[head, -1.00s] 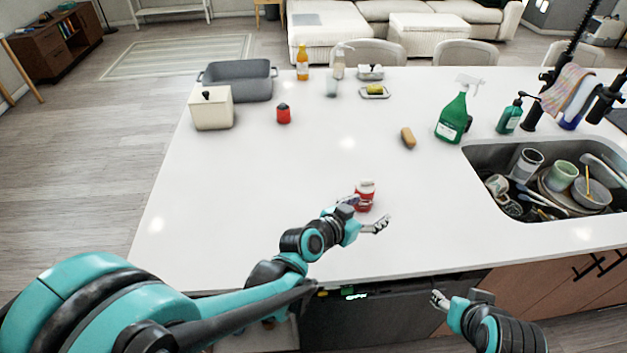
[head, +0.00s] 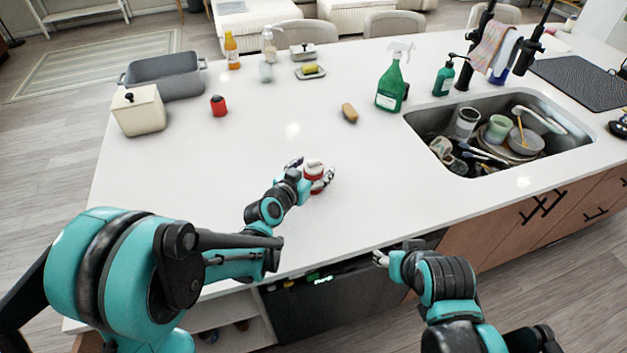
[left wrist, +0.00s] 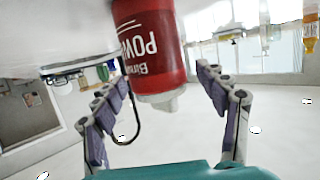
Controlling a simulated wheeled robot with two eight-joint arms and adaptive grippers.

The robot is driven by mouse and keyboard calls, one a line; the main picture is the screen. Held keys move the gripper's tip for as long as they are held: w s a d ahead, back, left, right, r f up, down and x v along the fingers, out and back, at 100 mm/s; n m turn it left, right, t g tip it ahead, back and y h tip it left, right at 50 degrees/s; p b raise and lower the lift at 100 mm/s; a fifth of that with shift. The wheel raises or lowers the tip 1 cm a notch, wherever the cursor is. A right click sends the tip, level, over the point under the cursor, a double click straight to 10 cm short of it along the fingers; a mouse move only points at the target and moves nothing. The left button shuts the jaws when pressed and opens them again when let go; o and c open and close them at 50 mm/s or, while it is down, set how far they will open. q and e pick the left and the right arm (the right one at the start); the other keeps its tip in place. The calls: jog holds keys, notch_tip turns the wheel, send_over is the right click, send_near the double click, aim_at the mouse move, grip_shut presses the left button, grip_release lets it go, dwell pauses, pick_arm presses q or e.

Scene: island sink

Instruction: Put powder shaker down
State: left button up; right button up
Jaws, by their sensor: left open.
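The powder shaker (head: 314,170) is red with a white top and stands on the white island counter. In the left wrist view the red shaker (left wrist: 150,45) shows upside down, its white lettering and pale cap in sight. The counter is at the top of that picture. My left gripper (head: 310,174) is open, with one finger on each side of the shaker. In the left wrist view gaps show between the shaker and both fingers of the gripper (left wrist: 158,80). My right gripper (head: 381,259) hangs by the counter's front edge, apart from the shaker; its fingers are too small to read.
A sink (head: 560,150) full of dishes is right. Counter around the shaker is clear.

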pick_arm(q)
jog(key=shift+s+r, duration=0.1)
jog(key=shift+c, duration=1)
jog(key=c, duration=1.3)
